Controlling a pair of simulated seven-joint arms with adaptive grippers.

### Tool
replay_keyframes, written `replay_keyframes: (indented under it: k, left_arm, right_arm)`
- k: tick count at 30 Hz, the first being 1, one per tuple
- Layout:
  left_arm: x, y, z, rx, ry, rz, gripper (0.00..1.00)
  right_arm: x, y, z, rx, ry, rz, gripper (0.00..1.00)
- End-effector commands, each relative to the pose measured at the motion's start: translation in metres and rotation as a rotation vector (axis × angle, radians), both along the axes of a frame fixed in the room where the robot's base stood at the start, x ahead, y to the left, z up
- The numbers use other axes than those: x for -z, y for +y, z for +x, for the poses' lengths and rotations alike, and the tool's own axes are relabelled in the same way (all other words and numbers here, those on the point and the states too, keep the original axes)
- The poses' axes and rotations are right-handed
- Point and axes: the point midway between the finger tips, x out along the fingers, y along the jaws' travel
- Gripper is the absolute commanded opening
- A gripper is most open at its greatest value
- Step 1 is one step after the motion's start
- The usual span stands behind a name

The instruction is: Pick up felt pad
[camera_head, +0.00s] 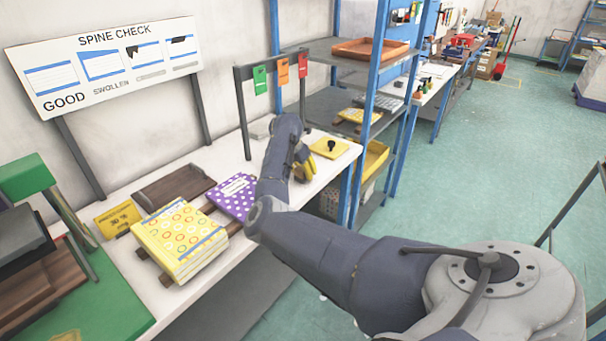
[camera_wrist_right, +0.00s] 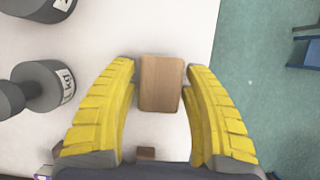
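My right gripper (camera_head: 304,168) reaches down over the white bench, its yellow fingers partly hidden by my wrist in the head view. In the right wrist view the gripper (camera_wrist_right: 160,100) is open, with one finger on each side of a tan-brown block (camera_wrist_right: 160,83). The block looks wood-grained, lies on the white bench top, and has visible gaps to both fingers. I cannot tell for sure whether this block is the felt pad. A smaller brown piece (camera_wrist_right: 146,153) shows at the gripper's base. My left gripper is not in view.
Dark weights (camera_wrist_right: 42,88), one marked in kg, stand left of the fingers. A yellow pad with a black knob (camera_head: 329,148) lies near the bench's right end. Patterned yellow books (camera_head: 180,240) and a purple dotted book (camera_head: 233,196) lie left. A blue-post shelf (camera_head: 375,90) stands beyond.

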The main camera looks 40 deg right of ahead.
Motion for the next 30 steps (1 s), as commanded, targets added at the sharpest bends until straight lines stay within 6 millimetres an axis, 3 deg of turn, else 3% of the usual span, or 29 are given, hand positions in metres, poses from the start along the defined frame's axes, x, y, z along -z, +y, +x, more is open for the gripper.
replay_keyframes:
  k: [1,10,22,30]
  left_arm:
    - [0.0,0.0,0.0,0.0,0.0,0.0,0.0]
    - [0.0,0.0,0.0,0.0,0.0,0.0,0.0]
    - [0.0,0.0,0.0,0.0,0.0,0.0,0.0]
    - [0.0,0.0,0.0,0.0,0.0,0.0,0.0]
  right_arm:
    - [0.0,0.0,0.0,0.0,0.0,0.0,0.42]
    - [0.0,0.0,0.0,0.0,0.0,0.0,0.07]
    - [-0.006,0.0,0.0,0.0,-0.001,0.0,0.06]
    - [-0.039,0.0,0.001,0.001,-0.004,-0.001,0.06]
